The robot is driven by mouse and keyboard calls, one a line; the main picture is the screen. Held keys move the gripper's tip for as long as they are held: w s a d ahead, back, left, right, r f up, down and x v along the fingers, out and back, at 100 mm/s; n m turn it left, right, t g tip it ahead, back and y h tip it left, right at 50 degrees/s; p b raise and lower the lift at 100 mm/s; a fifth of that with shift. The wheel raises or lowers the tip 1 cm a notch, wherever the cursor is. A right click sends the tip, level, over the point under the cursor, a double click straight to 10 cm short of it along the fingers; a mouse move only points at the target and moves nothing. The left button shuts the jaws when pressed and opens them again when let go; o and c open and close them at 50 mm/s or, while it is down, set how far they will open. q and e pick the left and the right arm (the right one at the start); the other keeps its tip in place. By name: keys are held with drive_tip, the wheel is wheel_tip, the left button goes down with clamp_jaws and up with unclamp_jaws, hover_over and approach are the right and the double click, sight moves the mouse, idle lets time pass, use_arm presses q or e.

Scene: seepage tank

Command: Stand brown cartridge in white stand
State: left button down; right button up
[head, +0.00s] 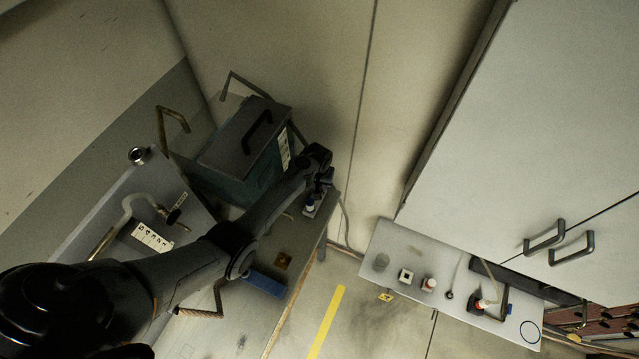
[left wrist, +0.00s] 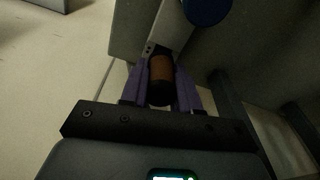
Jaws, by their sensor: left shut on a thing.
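My left gripper (head: 322,180) is at the right end of the dark bench, low near its edge. In the left wrist view its purple fingers (left wrist: 160,85) are shut on the brown cartridge (left wrist: 161,70), which has a brown band and dark ends. The cartridge cannot be made out in the head view. A small white block with a dark square opening (head: 405,276), which looks like the white stand, sits on the pale shelf at lower right, well apart from the gripper. My right gripper is not in view.
A blue-capped item (left wrist: 207,8) is close beyond the fingers. A dark-lidded teal case (head: 240,150) stands behind the arm. The pale shelf (head: 400,240) also carries a white block with a reddish top (head: 428,284). A floor gap separates bench and shelf; a cabinet (head: 520,150) overhangs behind.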

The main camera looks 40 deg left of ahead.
use_arm(q)
drive_tip(key=shift+f, duration=0.3)
idle(0.4)
idle(0.6)
drive_tip(key=shift+f, duration=0.3)
idle(0.4)
idle(0.6)
drive_tip(key=shift+f, duration=0.15)
idle(0.3)
drive_tip(key=c, duration=0.8)
unclamp_jaws()
drive_tip(key=shift+o, duration=0.2)
